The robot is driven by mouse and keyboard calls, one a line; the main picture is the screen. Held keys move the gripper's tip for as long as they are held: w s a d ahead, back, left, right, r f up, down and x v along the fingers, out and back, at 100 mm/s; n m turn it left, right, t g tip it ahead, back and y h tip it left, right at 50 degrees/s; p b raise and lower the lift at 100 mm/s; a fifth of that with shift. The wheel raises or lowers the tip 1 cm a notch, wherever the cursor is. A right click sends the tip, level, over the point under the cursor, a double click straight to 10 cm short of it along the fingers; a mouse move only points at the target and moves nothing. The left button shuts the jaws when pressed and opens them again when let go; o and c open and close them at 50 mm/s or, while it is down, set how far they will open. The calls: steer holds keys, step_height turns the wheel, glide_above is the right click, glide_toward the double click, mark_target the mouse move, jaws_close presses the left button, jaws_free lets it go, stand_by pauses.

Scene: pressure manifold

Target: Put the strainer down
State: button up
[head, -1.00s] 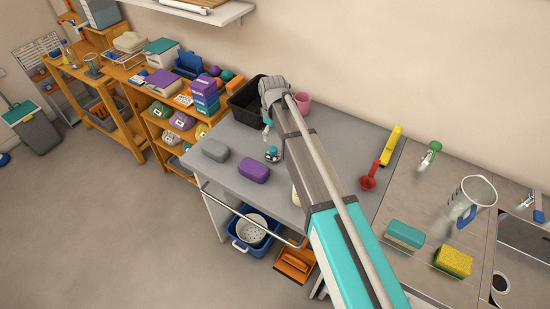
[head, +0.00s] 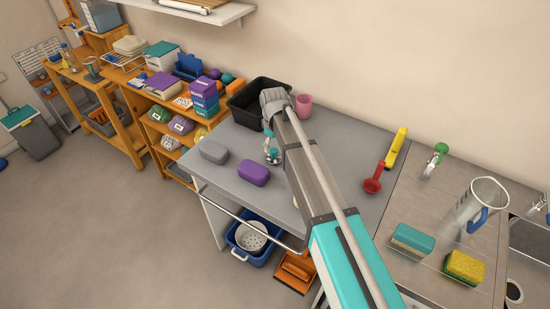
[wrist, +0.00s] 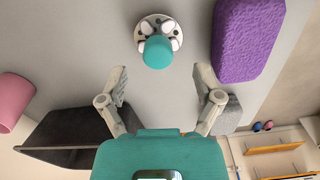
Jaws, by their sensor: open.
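The strainer (head: 272,157) is a small round metal piece with a teal knob, standing on the grey worktop (head: 225,188). In the wrist view the strainer (wrist: 157,38) lies beyond my fingertips, near the top middle, with its knob towards me. My gripper (wrist: 160,75) is open and nothing is between its fingers. The strainer and the fingers look apart. In the head view my gripper (head: 268,133) is just behind the strainer, partly hidden by my arm.
A purple block (head: 254,173) and a grey block (head: 214,152) lie close by. A black bin (head: 247,112) and pink cup (head: 304,105) stand behind.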

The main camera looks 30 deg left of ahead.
mark_target(274, 150)
steer(key=shift+f, duration=0.1)
steer(key=shift+w+a+f+b, duration=0.1)
steer(key=shift+a+f+b, duration=0.05)
steer(key=shift+f+b, duration=2.45)
steer(key=shift+r, duration=0.1)
jaws_close()
